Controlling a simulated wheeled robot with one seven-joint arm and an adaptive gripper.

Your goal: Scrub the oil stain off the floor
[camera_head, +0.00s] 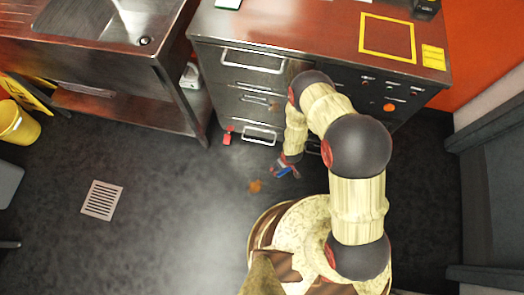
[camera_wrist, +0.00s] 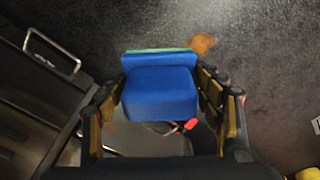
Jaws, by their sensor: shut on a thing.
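The oil stain is a small orange-brown patch (camera_head: 255,186) on the dark floor in front of the drawers. It also shows in the wrist view (camera_wrist: 202,43), just beyond the upper right of the blue scrubber. My gripper (camera_head: 286,171) is low over the floor, to the right of the stain and a little nearer the drawers. In the wrist view its fingers are on both sides of a blue block-shaped scrubber (camera_wrist: 160,92) with a green far edge, and are shut on it. The scrubber appears apart from the stain. I cannot tell whether it touches the floor.
A steel drawer cabinet (camera_head: 236,88) stands right behind my gripper. A small red object (camera_head: 228,135) is by its front. A floor drain (camera_head: 102,199), a yellow bucket (camera_head: 18,125) and a sink unit (camera_head: 110,60) are to the left. The floor left of the stain is clear.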

